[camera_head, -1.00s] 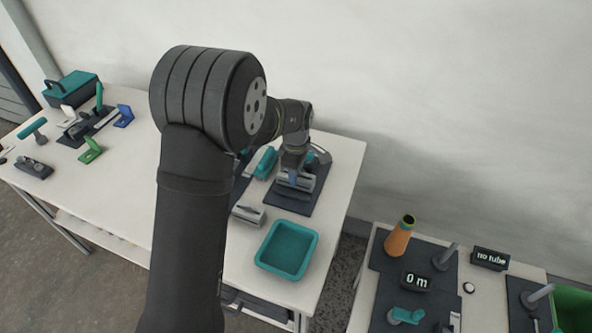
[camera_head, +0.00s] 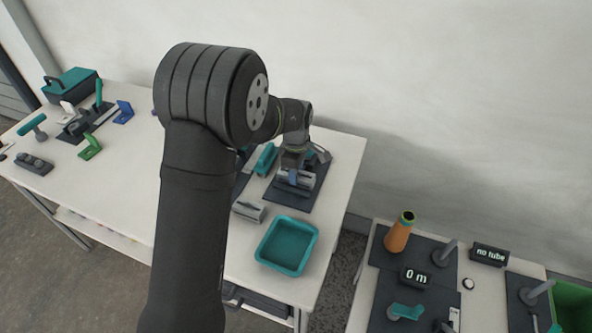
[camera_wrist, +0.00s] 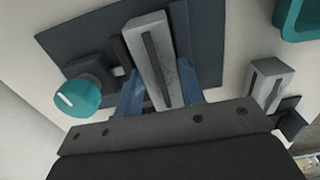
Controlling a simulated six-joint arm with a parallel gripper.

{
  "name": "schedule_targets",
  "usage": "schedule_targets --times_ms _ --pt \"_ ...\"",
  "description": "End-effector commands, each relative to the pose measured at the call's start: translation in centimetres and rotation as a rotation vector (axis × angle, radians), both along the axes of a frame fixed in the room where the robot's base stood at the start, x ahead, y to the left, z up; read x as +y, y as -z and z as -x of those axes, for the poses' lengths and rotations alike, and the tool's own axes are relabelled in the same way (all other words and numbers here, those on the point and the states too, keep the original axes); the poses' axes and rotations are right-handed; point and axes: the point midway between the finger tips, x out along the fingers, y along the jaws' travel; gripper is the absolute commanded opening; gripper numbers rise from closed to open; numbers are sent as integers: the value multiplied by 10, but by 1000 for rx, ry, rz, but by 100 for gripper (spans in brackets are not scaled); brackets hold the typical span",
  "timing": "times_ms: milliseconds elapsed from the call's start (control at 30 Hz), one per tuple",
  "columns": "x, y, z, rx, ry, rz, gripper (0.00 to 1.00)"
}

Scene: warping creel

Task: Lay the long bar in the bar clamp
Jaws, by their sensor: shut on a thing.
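My gripper (camera_wrist: 160,95) has its blue fingers on either side of a long grey bar (camera_wrist: 146,40) with a dark slot along its top. In the head view my gripper (camera_head: 293,176) is low over the dark plate near the table's right end, with the silvery bar (camera_head: 305,180) under it. The bar clamp shows in the wrist view as a dark plate (camera_wrist: 75,35), dark upright parts (camera_wrist: 180,30) along the bar and a teal knob (camera_wrist: 80,98) at left. The bar lies between these uprights. I cannot tell whether it rests on the clamp's bottom.
A shorter slotted grey block (camera_head: 248,211) lies left of the clamp plate. A teal tray (camera_head: 287,246) stands at the table's front. A teal-handled thing (camera_head: 266,158) is close to the clamp. My arm hides the table's middle. A second table holds an orange cone (camera_head: 399,232).

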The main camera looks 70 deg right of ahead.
Motion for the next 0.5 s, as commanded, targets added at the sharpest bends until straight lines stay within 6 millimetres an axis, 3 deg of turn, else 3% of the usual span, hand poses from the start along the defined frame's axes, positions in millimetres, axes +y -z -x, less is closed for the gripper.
schedule_targets --times_ms 367,400,500 --pt "0 4 0 0 0 0 8" --pt "0 3 0 0 0 0 44" --pt "0 3 0 0 0 0 61"
